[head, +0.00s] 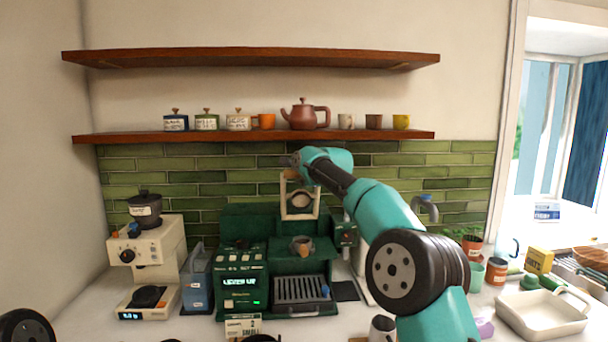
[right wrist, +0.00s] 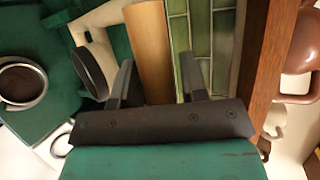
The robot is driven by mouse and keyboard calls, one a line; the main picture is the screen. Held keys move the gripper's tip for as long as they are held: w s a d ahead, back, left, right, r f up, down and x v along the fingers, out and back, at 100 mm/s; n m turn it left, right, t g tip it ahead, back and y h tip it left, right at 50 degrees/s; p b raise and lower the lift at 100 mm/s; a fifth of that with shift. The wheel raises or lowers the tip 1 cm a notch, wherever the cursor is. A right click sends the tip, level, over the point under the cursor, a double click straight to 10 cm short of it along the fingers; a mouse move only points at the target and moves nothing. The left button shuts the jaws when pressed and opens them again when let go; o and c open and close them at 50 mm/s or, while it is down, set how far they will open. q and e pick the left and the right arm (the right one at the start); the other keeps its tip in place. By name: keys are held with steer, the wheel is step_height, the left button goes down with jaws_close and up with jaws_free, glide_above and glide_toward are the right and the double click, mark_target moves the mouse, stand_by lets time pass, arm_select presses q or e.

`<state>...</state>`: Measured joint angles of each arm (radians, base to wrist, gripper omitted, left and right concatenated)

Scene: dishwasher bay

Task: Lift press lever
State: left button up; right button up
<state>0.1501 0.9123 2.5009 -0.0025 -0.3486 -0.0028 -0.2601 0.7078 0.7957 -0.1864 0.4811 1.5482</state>
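The green coffee machine (head: 240,262) stands on the counter against the tiled wall, its display lit with what looks like "LEVER UP". A cream square frame (head: 300,214) with a round part stands on top of it. The press lever's wooden handle (right wrist: 150,45) shows in the right wrist view, next to the cream frame (right wrist: 92,35). My right gripper (right wrist: 158,82) is open, with one finger on each side of the handle in the picture; contact cannot be told. In the head view my right gripper (head: 293,165) is at the lever, largely hiding it. My left gripper is out of view.
A cream grinder (head: 150,262) stands left. The lower wooden shelf (head: 250,136), carrying jars, cups and a teapot (head: 303,116), runs close above my right gripper. A white dish (head: 540,314) lies right.

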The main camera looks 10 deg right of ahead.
steer(key=v, duration=1.7)
steer(key=shift+s, duration=0.2)
